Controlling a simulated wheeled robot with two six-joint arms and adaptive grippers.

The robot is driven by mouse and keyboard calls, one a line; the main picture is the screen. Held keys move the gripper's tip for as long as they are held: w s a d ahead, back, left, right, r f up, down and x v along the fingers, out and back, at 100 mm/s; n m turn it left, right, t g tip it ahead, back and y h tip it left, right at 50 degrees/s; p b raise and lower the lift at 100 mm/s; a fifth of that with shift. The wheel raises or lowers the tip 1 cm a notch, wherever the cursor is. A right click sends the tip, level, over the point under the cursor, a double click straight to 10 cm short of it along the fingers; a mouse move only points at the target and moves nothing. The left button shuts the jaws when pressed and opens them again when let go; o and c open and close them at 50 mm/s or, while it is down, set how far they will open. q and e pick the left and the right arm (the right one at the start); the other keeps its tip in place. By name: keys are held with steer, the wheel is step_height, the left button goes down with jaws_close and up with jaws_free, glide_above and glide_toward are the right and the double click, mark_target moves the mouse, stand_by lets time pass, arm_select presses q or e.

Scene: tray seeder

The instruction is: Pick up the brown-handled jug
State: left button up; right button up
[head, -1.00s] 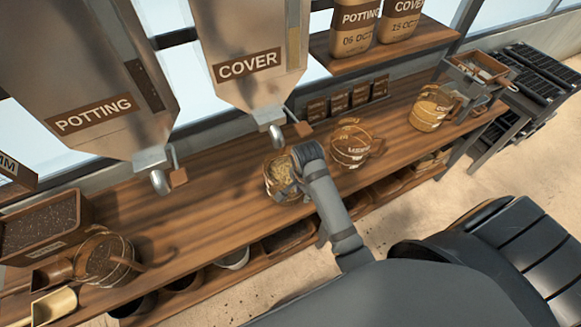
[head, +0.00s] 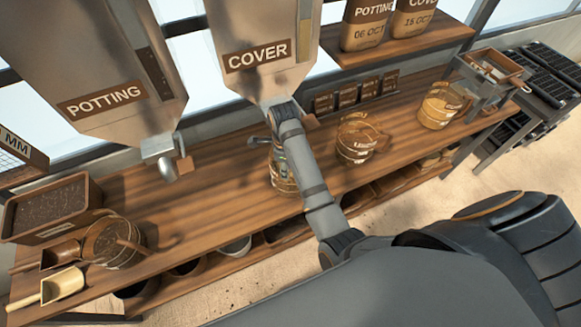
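Several glass jugs with brown lettering stand on the wooden bench. One jug (head: 276,182) is mostly behind my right arm, so its handle is hidden. A second jug (head: 354,148) to its right shows a brown handle. A third jug (head: 438,108) with pale tan contents stands farther right. Another jug (head: 103,240) at the far left has dark contents and a brown handle on its right. My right gripper (head: 277,151) is over the partly hidden jug, below the cover hopper. My forearm hides most of its fingers, and I cannot tell whether they touch the jug. My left gripper is out of view.
The potting hopper (head: 115,72) and cover hopper (head: 262,50) hang over the bench (head: 215,185). A soil bin (head: 45,208) and scoops (head: 62,285) lie at the left. A small stand (head: 484,78) is at the right. The bench between the left and partly hidden jugs is clear.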

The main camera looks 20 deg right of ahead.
step_height(320, 180, down, 3)
steer(key=shift+d+f, duration=0.1)
steer(key=shift+d, duration=0.05)
steer(key=shift+f+p, duration=0.25)
steer(key=shift+p, duration=0.4)
step_height(320, 180, down, 5)
steer(key=shift+d+r+p, duration=0.15)
steer(key=shift+p, duration=0.5)
jaws_close()
steer(key=shift+r, duration=0.15)
